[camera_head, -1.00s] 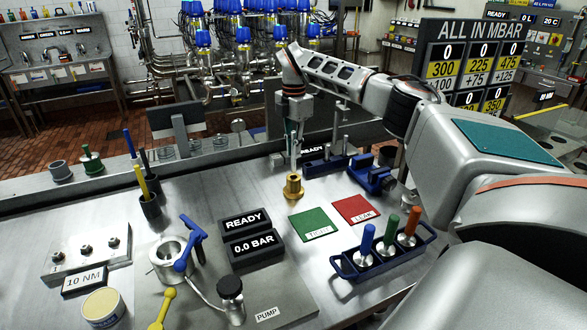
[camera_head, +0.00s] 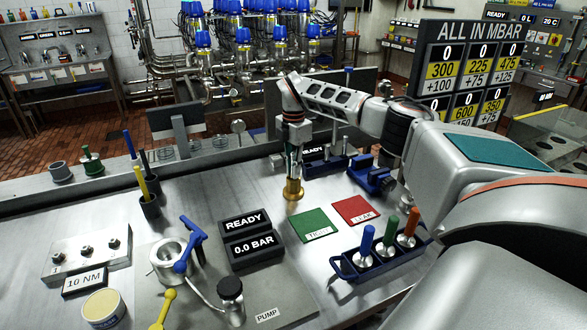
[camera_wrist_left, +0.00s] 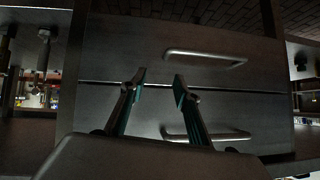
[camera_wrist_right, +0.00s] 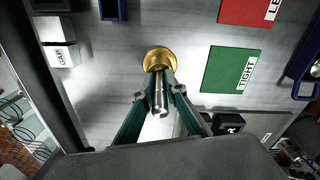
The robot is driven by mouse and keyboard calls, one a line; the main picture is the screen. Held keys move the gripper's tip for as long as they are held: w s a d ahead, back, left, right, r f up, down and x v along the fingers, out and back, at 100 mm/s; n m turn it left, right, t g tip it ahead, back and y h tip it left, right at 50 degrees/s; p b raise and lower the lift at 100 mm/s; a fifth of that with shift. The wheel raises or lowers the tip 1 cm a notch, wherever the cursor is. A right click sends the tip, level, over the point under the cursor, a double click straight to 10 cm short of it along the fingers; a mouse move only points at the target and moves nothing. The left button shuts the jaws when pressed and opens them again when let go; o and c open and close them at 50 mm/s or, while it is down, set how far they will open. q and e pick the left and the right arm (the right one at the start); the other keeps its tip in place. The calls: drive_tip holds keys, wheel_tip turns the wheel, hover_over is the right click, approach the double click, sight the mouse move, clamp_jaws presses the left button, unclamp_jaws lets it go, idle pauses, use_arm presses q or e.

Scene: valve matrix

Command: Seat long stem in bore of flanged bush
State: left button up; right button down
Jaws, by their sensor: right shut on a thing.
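The flanged bush (camera_head: 294,190) is brass-coloured and stands upright on the steel bench, left of the green mat. It also shows in the right wrist view (camera_wrist_right: 157,55). My right gripper (camera_head: 293,171) is directly above the bush, shut on the long stem, a slim metal rod. The stem (camera_wrist_right: 160,101) shows between the fingers in the right wrist view, and its far end meets the bush. The fingers hide the bore, so I cannot tell how deep the stem sits. My left gripper (camera_wrist_left: 160,76) is open and empty in front of grey drawers.
A green mat (camera_head: 314,225) and a red mat (camera_head: 357,210) lie right of the bush. A blue vise (camera_head: 372,179) and a blue rack (camera_head: 382,262) with several coloured handles stand further right. READY and 0.0 BAR displays (camera_head: 250,239) stand in front. Bare bench lies left of the bush.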

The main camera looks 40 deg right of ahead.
drive_tip(key=c, duration=2.1)
unclamp_jaws()
wheel_tip(320, 180, up, 12)
drive_tip(key=shift+r, duration=0.15)
drive_tip(key=shift+s, duration=0.1)
